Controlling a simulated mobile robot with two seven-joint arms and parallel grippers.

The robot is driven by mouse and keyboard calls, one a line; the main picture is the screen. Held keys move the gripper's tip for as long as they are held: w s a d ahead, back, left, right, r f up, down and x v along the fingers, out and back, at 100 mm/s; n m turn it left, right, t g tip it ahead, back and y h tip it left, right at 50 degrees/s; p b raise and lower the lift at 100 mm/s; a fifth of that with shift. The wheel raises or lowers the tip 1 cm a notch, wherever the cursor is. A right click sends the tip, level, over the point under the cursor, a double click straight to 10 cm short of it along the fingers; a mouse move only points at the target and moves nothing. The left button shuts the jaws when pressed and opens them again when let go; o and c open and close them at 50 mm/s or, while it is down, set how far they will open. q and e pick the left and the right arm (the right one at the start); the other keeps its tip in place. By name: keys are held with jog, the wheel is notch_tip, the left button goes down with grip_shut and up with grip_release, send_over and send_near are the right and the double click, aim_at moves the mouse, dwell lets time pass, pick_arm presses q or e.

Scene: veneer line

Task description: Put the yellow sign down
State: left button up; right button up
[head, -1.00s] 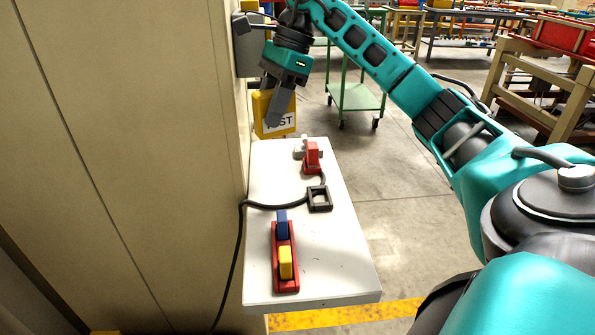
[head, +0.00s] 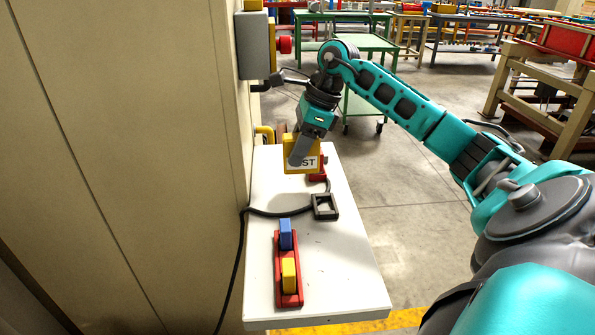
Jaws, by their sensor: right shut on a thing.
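The yellow sign (head: 302,169) has a white label, of which "ST" can be read. My right gripper (head: 300,158) is shut on the sign and holds it upright in front of the far part of the white shelf (head: 340,275). A finger covers part of the label. I cannot tell whether the sign's lower edge touches the shelf. The sign hides most of a red object (head: 318,177) behind it. My left gripper is not in view.
On the shelf lie a red holder (head: 289,299) with a blue block (head: 286,234) and a yellow block (head: 289,274), a dark square frame (head: 325,213) and a black cable (head: 268,212). A grey box (head: 256,45) with a red knob (head: 285,45) is on the wall. The shelf's near right is bare.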

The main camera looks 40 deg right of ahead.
aim_at(297, 169)
jog(key=shift+f, duration=2.6)
jog(key=shift+f, duration=0.2)
jog(key=o, duration=1.1)
jog(key=v, duration=1.2)
jog(key=shift+w+r, duration=0.1)
jog(key=shift+r, duration=0.2)
jog(key=shift+a+f, duration=0.1)
jog(key=shift+a, duration=0.05)
